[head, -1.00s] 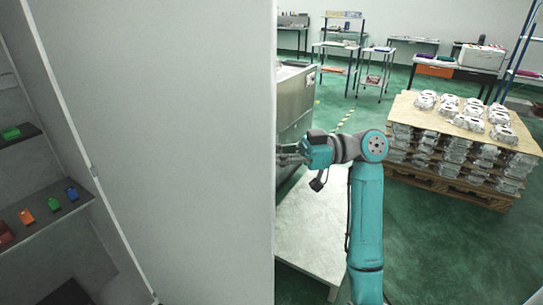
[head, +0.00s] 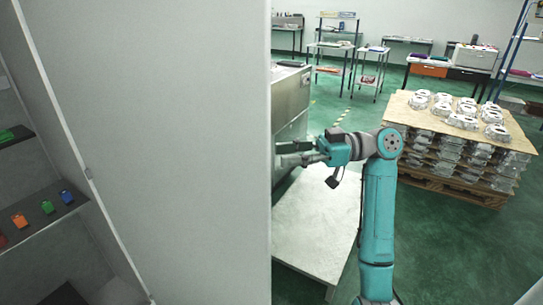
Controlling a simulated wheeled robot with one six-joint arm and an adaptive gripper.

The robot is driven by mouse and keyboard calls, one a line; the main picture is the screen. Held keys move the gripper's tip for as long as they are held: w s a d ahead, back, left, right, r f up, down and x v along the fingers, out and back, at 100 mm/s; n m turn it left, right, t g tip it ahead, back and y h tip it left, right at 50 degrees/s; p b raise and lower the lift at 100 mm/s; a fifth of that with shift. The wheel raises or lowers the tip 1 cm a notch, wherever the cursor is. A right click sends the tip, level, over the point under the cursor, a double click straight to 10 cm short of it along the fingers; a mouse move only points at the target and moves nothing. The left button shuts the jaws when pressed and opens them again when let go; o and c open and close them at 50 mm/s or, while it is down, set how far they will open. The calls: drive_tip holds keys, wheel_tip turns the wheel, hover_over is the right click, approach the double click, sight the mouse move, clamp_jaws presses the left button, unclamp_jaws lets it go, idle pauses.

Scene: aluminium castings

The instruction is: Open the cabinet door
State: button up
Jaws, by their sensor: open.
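The cabinet door (head: 190,150) is a tall, plain grey panel. It stands swung open, and its free edge runs down the middle of the head view. To its left the cabinet's inside shows, with a shelf (head: 40,226) bearing small coloured items. My gripper (head: 284,154) is just right of the door's free edge, its fingers pointing left at the panel. It is open and I see nothing between the fingers. The fingertips are close to the edge; whether they touch the door, I cannot tell. No handle is in view; the door's other face is hidden.
A low pale table (head: 315,225) stands below my arm. A grey metal cabinet (head: 291,100) is behind my gripper. A pallet stack of castings (head: 455,145) stands at the right. Green floor is free between the stack and my arm, and workbenches line the back.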

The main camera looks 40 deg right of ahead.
drive_tip(key=v, duration=0.7)
idle(0.5)
